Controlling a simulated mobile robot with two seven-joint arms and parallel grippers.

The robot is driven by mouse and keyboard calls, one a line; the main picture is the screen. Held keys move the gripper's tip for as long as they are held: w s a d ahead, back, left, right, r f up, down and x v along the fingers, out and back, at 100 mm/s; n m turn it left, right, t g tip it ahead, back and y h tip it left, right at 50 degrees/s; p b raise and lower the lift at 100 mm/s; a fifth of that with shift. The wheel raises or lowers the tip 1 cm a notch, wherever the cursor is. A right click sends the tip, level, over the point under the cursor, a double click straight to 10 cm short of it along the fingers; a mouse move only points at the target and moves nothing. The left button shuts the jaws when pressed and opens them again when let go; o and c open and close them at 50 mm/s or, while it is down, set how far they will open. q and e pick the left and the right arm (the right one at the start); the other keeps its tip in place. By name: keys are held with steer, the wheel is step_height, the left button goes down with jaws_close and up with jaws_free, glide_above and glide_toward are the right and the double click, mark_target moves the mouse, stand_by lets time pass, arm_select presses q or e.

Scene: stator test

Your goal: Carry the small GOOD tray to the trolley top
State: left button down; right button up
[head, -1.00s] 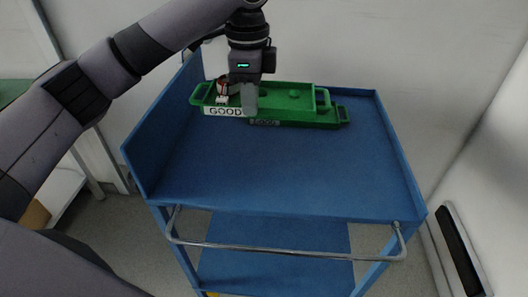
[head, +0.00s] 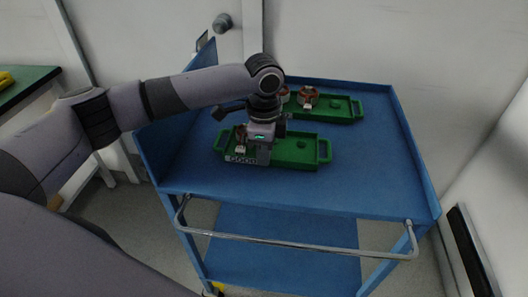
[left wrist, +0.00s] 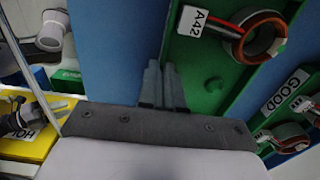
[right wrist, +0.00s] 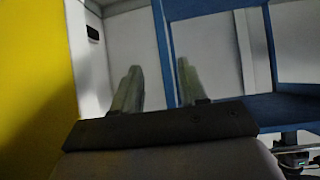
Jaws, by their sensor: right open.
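The small green tray with a GOOD label (head: 293,151) is over the front left part of the blue trolley top (head: 330,185). It looks level; I cannot tell if it touches the top. A stator with a white tag reading A42 (left wrist: 261,40) lies in it. My left gripper (head: 262,160) is shut on the tray's near wall beside the label; in the left wrist view the fingers (left wrist: 162,80) are close together at the tray edge. My right gripper (right wrist: 157,80) is open and empty, seen only in the right wrist view, facing the blue trolley frame (right wrist: 180,50).
A second green GOOD tray (head: 345,112) with stators stands behind on the trolley top. A raised blue side panel (head: 160,150) is at left, a metal handle rail (head: 300,243) in front. The right part of the top is clear. A yellow container (left wrist: 35,140) shows below.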

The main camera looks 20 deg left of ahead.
arm_select(q)
steer(key=c, duration=1.3)
jaws_free()
step_height(320, 180, up, 12)
steer(key=shift+s+r+p, duration=0.1)
steer(key=shift+p, duration=0.2)
